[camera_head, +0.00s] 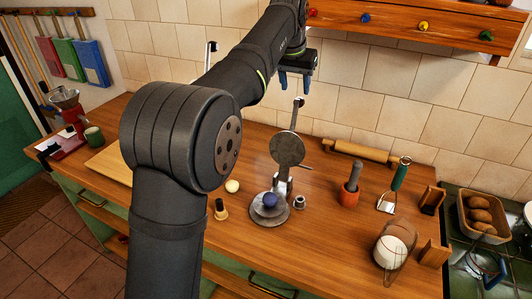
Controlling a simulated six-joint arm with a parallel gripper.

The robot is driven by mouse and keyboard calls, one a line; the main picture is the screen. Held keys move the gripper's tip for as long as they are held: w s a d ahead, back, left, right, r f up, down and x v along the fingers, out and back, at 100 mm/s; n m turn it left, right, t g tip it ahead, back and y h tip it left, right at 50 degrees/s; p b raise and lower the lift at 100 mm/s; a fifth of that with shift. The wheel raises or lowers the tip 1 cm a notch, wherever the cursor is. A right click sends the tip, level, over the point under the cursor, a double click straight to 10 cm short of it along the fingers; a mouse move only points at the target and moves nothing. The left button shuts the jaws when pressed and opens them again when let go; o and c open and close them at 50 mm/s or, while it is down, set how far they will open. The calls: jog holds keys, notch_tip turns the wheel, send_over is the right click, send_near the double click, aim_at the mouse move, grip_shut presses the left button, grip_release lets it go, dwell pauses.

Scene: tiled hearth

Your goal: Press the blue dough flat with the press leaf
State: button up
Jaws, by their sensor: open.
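The blue dough (270,200) is a rounded ball on a small disc on the press base (256,214), a round grey plate on the wooden counter. The press leaf (287,149) is a grey round plate, raised and tilted up behind the dough, apart from it. A lever with a pale knob (299,101) rises above the leaf. My gripper (296,84) hangs above and behind the leaf, near the knob in the picture, with its blue fingers pointing down. It is open and looks empty. Whether it touches the lever cannot be told.
A pale ball (232,186), a small brass-based stamp (220,210) and a small metal cup (299,202) stand close around the press. A wooden shelf (400,18) overhangs the back.

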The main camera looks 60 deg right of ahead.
aim_at(296, 101)
jog(key=shift+x, duration=4.1)
jog(key=shift+f, duration=0.1)
jog(key=shift+c, duration=0.7)
jog(key=c, duration=0.7)
jog(key=shift+a, duration=0.1)
